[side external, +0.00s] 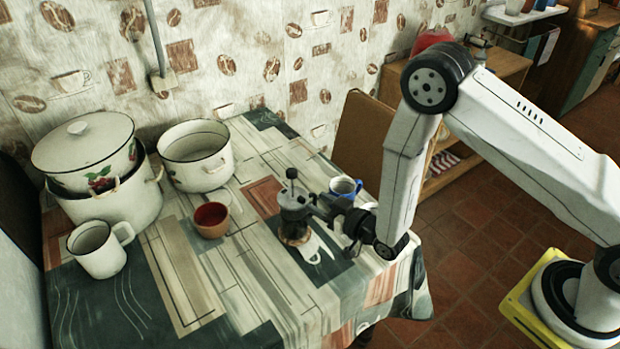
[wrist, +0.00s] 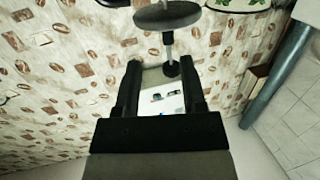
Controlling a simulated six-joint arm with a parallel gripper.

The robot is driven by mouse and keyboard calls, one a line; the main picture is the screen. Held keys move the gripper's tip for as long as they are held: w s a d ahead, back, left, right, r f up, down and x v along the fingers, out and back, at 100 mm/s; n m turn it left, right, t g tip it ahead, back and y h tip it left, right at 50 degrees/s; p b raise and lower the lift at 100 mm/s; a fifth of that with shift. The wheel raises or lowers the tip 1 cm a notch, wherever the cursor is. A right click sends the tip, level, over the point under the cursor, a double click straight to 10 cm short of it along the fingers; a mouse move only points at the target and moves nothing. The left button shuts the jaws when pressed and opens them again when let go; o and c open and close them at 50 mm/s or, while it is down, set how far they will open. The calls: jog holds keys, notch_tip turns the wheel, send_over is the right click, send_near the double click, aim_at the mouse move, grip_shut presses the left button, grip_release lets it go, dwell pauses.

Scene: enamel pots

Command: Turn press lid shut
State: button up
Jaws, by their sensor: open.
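A plunger rod with a dark knob (side external: 292,173) rises from the lid. In the wrist view I see the round lid (wrist: 167,16), the rod and the knob (wrist: 171,69). My gripper (side external: 318,206) is at the right side of the press, at about lid height. Its fingers (wrist: 159,64) are open, and the knob appears between their tips in the wrist view. I cannot tell whether a finger touches the lid. The lower press is hidden in the wrist view.
A blue mug (side external: 345,187) stands close behind my gripper. A brown bowl (side external: 211,219), a white mug (side external: 97,248), an open enamel pot (side external: 197,157) and stacked pots with a lid (side external: 84,141) stand to the left. The front table is clear.

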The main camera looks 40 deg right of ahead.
aim_at(304, 200)
jog(key=shift+s+a+f+t, duration=0.35)
jog(key=shift+s+f+t, duration=0.05)
jog(key=shift+s+t, duration=0.1)
jog(key=shift+w, duration=0.1)
jog(key=shift+x, duration=3.8)
grip_shut()
